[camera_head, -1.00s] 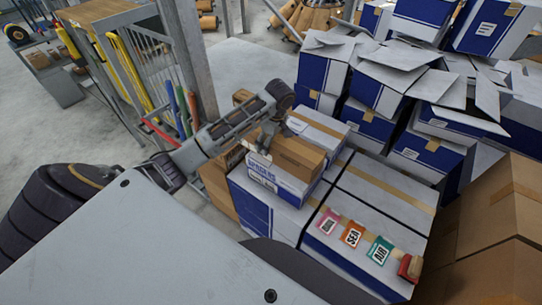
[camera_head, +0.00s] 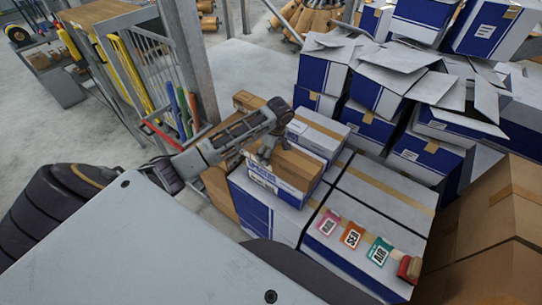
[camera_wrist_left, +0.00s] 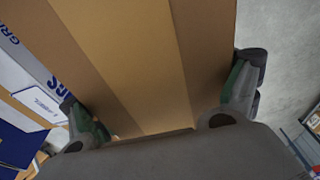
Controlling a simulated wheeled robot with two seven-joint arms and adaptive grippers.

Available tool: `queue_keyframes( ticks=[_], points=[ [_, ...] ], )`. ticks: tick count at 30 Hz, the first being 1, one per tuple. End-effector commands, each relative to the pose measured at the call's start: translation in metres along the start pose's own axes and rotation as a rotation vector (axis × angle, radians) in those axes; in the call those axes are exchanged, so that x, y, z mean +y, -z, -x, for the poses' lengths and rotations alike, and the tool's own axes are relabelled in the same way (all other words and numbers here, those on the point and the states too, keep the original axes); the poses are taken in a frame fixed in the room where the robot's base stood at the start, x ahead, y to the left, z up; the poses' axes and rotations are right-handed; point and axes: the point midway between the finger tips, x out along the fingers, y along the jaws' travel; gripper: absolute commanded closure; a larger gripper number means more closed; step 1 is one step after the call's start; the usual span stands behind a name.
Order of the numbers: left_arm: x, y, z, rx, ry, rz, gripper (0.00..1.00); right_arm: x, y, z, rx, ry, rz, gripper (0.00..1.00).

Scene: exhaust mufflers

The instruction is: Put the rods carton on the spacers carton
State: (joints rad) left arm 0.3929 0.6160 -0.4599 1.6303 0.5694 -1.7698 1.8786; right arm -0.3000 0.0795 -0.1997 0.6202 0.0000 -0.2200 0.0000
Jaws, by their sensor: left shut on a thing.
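My left gripper (camera_head: 262,152) is shut on the plain brown carton with a tan tape strip, which I take as the rods carton (camera_head: 296,166). In the left wrist view this carton (camera_wrist_left: 150,60) fills the space between the two fingers. It is over the white and blue spacers carton (camera_head: 268,184), whose printed front faces the camera. The brown carton covers most of its top; I cannot tell whether the two touch. Part of the blue print also shows at the left in the wrist view (camera_wrist_left: 52,84). My right gripper is not in view.
A white carton (camera_head: 320,130) stands directly behind. Large white and blue boxes (camera_head: 385,190) with pink, orange and teal labels form the surface below. Big brown boxes (camera_head: 490,220) stand at the right, open blue-white boxes (camera_head: 375,95) behind, and a metal rack (camera_head: 145,75) at the left.

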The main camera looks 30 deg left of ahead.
Motion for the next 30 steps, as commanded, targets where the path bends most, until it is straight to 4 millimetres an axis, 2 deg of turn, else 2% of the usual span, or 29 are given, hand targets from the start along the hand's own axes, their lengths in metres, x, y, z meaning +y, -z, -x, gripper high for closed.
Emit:
queue_keyframes(
  ticks=[9, 22, 23, 25, 30],
  points=[
    [0.001, -0.003, -0.021, 0.000, -0.003, 0.001, 0.76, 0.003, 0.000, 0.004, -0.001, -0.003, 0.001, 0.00],
    [0.001, -0.004, -0.024, 0.000, -0.003, 0.001, 0.76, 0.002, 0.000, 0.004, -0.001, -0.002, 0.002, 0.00],
    [0.000, -0.004, -0.025, 0.000, 0.000, 0.000, 0.07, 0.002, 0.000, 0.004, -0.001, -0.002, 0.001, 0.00],
    [0.000, -0.004, -0.025, 0.000, 0.000, 0.000, 0.00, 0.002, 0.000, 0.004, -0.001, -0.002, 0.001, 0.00],
    [0.000, -0.004, -0.025, 0.000, 0.000, 0.000, 0.00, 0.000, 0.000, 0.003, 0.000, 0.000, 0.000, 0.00]
  ],
)
